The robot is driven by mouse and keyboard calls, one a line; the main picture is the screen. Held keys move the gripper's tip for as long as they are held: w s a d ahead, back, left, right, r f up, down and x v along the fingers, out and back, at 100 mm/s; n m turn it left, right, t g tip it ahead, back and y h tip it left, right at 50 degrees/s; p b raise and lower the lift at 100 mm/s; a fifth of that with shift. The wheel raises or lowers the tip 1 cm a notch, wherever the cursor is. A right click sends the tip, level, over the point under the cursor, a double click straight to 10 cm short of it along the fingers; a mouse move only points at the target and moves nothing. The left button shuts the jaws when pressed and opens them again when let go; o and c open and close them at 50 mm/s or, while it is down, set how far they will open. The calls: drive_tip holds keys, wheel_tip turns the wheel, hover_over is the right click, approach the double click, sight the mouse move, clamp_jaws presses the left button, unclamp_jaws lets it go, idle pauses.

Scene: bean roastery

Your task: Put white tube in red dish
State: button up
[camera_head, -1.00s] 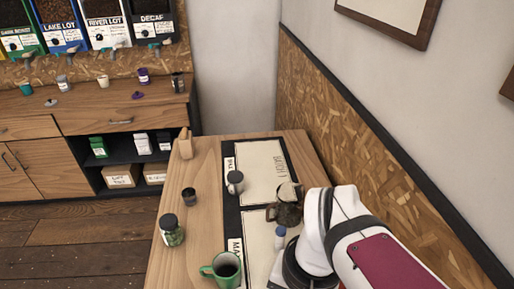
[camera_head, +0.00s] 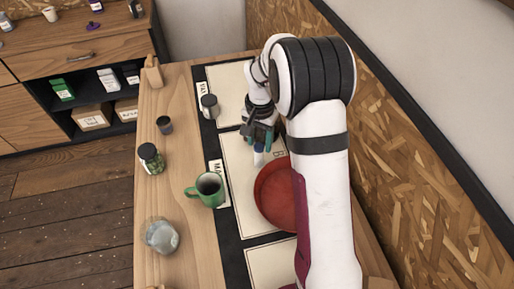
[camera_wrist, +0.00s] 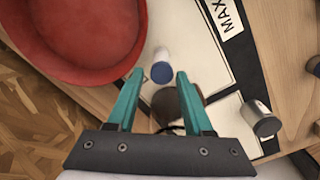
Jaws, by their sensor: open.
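The white tube (camera_wrist: 162,55) with a blue cap is on the pale mat in the wrist view. In the head view it shows as a small white and blue shape (camera_head: 259,157) just below my gripper (camera_head: 259,137). In the wrist view my gripper (camera_wrist: 159,75) is open, its teal fingers on either side of the tube's cap. I cannot tell whether they touch it. The red dish (camera_head: 276,197) is close to the tube, partly hidden by my arm in the head view. In the wrist view the dish (camera_wrist: 75,40) fills the upper left and looks empty.
A dark brown vessel (camera_wrist: 190,98) is partly hidden behind my fingers. The chipboard wall borders the right.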

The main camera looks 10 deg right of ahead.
sight(259, 156)
wheel_tip(259, 156, down, 7)
drive_tip(key=shift+a+f, duration=0.15)
drive_tip(key=shift+f, duration=0.05)
clamp_jaws()
